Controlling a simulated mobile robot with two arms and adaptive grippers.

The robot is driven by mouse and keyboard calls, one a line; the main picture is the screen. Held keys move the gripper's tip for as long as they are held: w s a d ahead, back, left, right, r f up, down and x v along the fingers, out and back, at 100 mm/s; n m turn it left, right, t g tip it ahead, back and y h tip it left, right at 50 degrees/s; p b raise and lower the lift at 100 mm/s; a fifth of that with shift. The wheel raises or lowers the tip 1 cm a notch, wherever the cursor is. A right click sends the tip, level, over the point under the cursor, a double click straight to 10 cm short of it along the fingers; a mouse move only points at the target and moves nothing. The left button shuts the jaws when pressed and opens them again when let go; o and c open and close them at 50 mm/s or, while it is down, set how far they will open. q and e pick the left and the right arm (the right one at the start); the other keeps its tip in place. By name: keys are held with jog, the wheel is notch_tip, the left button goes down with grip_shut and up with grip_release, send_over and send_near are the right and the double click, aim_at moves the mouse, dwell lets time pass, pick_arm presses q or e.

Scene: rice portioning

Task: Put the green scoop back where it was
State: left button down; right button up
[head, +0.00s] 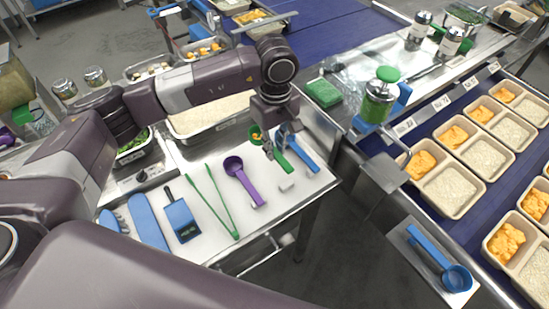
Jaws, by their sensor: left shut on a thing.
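The green scoop (281,164) is at the right part of the white board (262,226), between a purple scoop (243,180) and a blue utensil (303,157). Its bowl points away from me and its handle toward me. My left gripper (270,149) is over the green scoop and shut on it, hiding part of its middle. I cannot tell whether the scoop touches the board. My right gripper is not in view.
Green tongs (213,205) and a small blue dustpan-like tool (181,218) lie left of the purple scoop. A small white block (286,185) lies by the green handle. A steel pan of rice (212,115) stands behind. Another blue scoop (440,262) lies on a tray at the lower right.

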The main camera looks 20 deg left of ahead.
pick_arm(q)
notch_tip(320, 180, down, 3)
jog(key=shift+r, duration=0.1)
notch_tip(320, 180, down, 4)
jog(key=shift+p, duration=0.85)
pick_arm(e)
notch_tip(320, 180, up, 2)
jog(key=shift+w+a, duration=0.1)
pick_arm(q)
jog(key=shift+f, duration=0.25)
jog(key=c, duration=1.8)
grip_release()
jog(key=shift+c, duration=0.2)
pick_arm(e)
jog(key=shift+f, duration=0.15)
